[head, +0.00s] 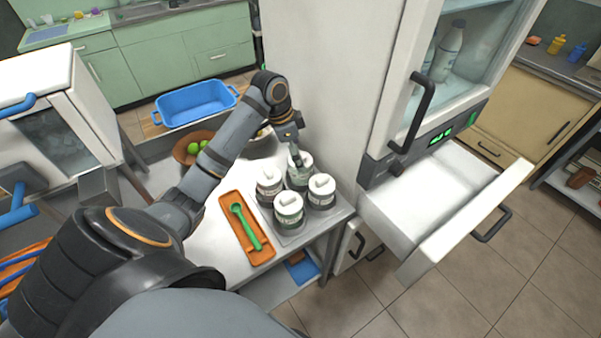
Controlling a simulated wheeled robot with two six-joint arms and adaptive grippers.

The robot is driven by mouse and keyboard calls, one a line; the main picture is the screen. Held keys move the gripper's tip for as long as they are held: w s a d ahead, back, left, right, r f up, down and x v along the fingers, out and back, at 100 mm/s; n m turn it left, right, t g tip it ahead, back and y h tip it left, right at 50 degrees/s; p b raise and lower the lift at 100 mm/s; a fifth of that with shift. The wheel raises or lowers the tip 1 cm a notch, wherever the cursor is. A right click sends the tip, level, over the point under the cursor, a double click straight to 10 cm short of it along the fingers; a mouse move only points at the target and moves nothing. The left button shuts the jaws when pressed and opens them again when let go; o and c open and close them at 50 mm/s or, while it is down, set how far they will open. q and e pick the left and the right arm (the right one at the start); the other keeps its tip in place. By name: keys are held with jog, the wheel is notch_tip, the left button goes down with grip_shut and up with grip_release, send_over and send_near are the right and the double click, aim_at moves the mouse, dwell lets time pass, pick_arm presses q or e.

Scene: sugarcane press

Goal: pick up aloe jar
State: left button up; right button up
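Several lidded jars with white lids and dark green bodies stand close together on a tray (292,231) at the right end of the white table. They include a front jar (289,209), a left jar (269,186), a right jar (321,192) and a back jar (300,176). The labels are too small to read, so I cannot tell which is the aloe jar. My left gripper (296,155) points down at the lid of the back jar and partly hides it. Its fingers are too small to show whether they grip the lid. My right gripper is not in view.
An orange tray (228,207) with a green spoon (246,226) lies left of the jars. A white cabinet with an open drawer (480,215) stands close on the right.

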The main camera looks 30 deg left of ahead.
pick_arm(q)
jog(key=shift+w+f, duration=0.1)
jog(key=shift+f, duration=0.3)
jog(key=x, duration=0.4)
jog(key=shift+s+a, duration=0.1)
jog(key=shift+s, duration=0.2)
jog(key=shift+w+f, duration=0.15)
jog(key=shift+f, duration=0.2)
jog(key=shift+r, duration=0.1)
jog(key=c, duration=1.6)
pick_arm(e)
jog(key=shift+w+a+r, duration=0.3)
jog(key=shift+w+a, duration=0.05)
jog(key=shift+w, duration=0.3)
